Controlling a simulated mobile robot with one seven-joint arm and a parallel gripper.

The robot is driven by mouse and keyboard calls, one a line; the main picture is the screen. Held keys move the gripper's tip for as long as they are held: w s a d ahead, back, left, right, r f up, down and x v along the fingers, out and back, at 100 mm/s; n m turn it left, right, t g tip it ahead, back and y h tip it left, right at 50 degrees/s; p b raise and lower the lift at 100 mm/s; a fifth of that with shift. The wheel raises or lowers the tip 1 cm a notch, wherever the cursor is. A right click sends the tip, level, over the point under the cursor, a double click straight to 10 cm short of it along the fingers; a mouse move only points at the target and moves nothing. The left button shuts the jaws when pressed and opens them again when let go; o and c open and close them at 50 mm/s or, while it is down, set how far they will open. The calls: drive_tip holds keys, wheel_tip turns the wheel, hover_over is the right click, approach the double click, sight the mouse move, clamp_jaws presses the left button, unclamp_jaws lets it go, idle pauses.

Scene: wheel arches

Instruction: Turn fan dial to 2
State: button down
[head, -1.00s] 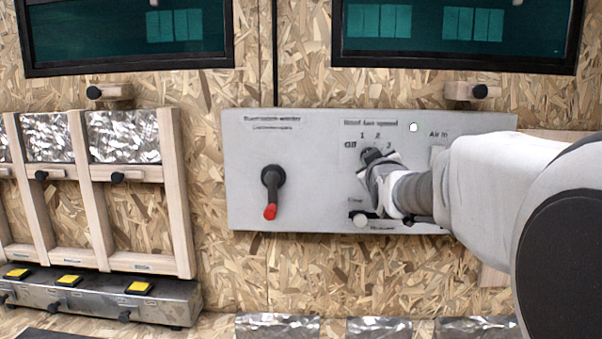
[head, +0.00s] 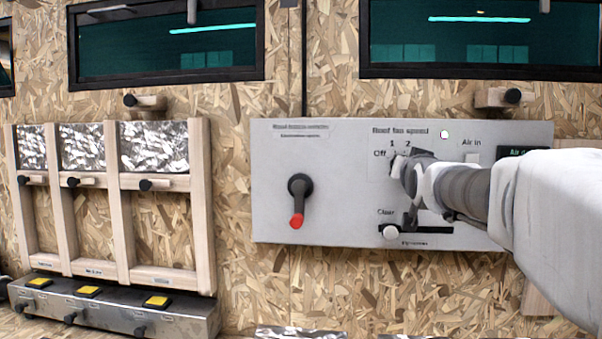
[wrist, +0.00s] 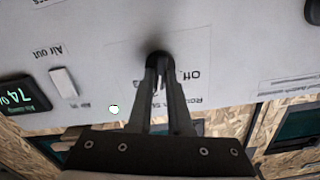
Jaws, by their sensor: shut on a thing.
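The fan dial is a small dark knob (wrist: 158,57) on the grey wall panel (head: 345,215), under the "Roof fan speed" label. In the head view the marks Off, 1 and 2 show around it; my gripper (head: 404,167) covers much of the dial and the mark on its right. In the wrist view, which is upside down, my gripper (wrist: 160,68) is shut on the knob, its two narrow fingers meeting at it. I cannot tell which mark the dial points to.
A black lever with a red tip (head: 297,219) is left on the panel. A small pale light (head: 444,134) and a white switch (head: 472,157) are to the right. Wooden frames (head: 117,205) stand left.

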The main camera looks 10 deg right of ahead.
drive_tip(key=shift+r+m, duration=0.1)
drive_tip(key=shift+m, duration=0.4)
drive_tip(key=c, duration=0.8)
unclamp_jaws()
drive_tip(key=shift+c, duration=0.2)
drive_tip(key=v, duration=1.7)
drive_tip(key=shift+s, duration=0.2)
